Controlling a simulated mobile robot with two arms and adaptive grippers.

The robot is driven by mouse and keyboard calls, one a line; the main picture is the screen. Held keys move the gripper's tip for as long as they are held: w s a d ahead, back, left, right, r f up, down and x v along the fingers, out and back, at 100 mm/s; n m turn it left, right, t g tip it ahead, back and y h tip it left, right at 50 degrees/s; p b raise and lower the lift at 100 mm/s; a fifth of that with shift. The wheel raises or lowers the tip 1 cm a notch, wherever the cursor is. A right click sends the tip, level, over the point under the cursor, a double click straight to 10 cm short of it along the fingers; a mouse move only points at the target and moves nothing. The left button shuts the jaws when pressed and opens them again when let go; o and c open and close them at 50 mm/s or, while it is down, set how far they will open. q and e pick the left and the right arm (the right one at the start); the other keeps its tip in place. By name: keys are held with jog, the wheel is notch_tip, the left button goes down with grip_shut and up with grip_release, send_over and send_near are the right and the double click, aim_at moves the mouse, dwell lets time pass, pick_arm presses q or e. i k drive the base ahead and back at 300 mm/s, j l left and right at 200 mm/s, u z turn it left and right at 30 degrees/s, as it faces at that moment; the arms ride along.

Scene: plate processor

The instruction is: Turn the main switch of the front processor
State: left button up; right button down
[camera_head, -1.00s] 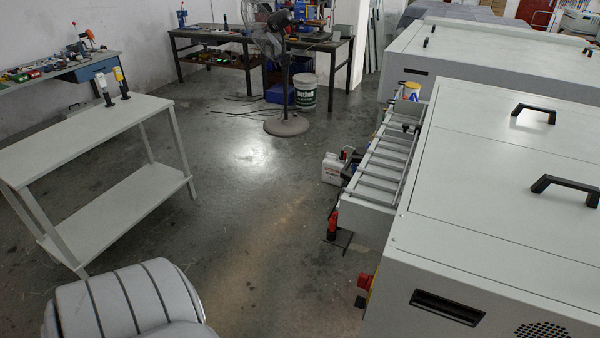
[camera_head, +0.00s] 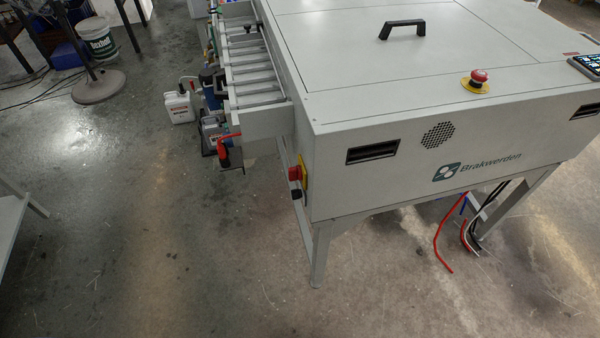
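The front processor (camera_head: 400,180) is a large light-grey machine on legs, marked "Brakwerden", at the upper right of the head view. Its main switch (camera_head: 296,174) is a red knob on a yellow plate, low on the machine's left side near the front corner. It is seen from the side, so I cannot tell its turn position. A small black part sits just below it. A separate red emergency button (camera_head: 478,79) on a yellow base is on the top near the front edge. Neither of my grippers is in view.
A roller feed tray (camera_head: 256,80) sticks out from the processor's left side. White and grey canisters (camera_head: 174,100) stand on the floor beside it. A fan base (camera_head: 98,87) and bucket (camera_head: 96,32) are at upper left. Red and black hoses (camera_head: 440,240) hang beneath the machine. The floor in front is clear.

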aim_at(295, 174)
jog(key=z, duration=0.45)
jog(key=i+j+z, duration=0.15)
jog(key=j+z, duration=0.35)
jog(key=j, duration=0.2)
jog(key=i+j+z, duration=0.1)
jog(key=j+z, duration=0.4)
jog(key=j, duration=0.2)
jog(key=k+j+z, duration=0.1)
jog(key=j+z, duration=0.35)
jog(key=j, duration=0.25)
